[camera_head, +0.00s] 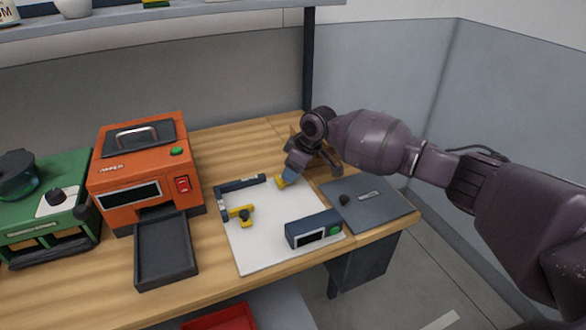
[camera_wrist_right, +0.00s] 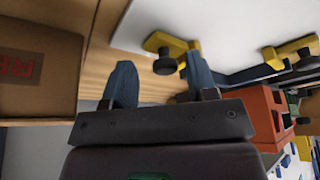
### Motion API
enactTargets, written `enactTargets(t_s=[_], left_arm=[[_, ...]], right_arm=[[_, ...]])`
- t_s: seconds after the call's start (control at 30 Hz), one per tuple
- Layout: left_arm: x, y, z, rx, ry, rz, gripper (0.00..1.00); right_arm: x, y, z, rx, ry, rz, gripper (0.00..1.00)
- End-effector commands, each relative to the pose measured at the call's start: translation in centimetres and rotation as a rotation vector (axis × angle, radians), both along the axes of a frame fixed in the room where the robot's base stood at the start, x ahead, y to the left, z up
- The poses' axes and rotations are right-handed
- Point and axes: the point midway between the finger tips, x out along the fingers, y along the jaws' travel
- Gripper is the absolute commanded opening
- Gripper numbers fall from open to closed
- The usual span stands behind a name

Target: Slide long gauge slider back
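A white gauge board (camera_head: 262,235) lies on the wooden bench, with a dark L-shaped fence (camera_head: 240,183) along its back left. One yellow slider (camera_head: 240,213) with a black knob sits at its left side. A second yellow slider (camera_head: 281,183) is at the back right edge, partly hidden by my right gripper (camera_head: 288,173). In the right wrist view, my right gripper (camera_wrist_right: 160,82) is open, with its two blue-grey fingers apart. The near yellow slider (camera_wrist_right: 160,42) and its black knob lie just past the fingertips, nearer the right finger. I cannot tell whether they touch. My left gripper is not in view.
A dark blue block with a screen and green button (camera_head: 313,229) stands at the board's front right. A grey plate with a knob (camera_head: 367,203) lies to the right. An orange machine (camera_head: 145,170) stands left. A cardboard box (camera_wrist_right: 38,70) is close to the right gripper.

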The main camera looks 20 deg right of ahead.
Motion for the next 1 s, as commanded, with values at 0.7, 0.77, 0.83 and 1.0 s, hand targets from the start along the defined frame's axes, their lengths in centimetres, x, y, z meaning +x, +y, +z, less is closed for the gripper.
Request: enactTargets(t_s=[0.7,0.77,0.83,1.0], left_arm=[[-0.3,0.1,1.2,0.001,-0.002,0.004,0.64],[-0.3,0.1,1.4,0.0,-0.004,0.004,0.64],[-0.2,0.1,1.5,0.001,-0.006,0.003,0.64],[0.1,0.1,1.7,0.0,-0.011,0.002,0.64]], right_arm=[[-2.1,-2.2,7.6,0.001,-0.002,0.001,0.53],[-2.3,-2.5,8.3,0.0,-0.003,-0.001,0.53],[-2.5,-2.6,9.0,0.001,-0.002,0.001,0.53],[-2.8,-3.0,9.9,0.0,0.0,0.0,0.53]])
